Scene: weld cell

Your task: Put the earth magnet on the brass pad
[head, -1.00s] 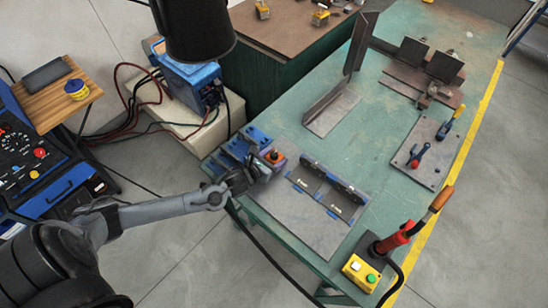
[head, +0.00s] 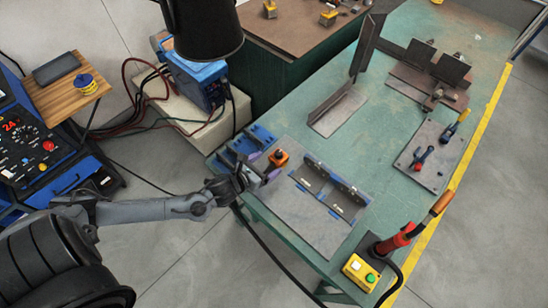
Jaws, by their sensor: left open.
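The earth magnet, an orange block with a dark knob on top (head: 279,157), sits upright at the left end of the steel plate, near the blue rack. My left gripper (head: 265,167) is just to the left of and below it in the head view. Its fingers are spread and empty, with a visible gap to the magnet. I cannot make out the brass pad; the magnet may cover it. My right gripper is not in view.
A blue slotted rack (head: 236,148) stands at the table's left corner. A red torch (head: 394,241) and a yellow button box (head: 360,272) stand at the near right. The green table's middle (head: 375,150) is clear.

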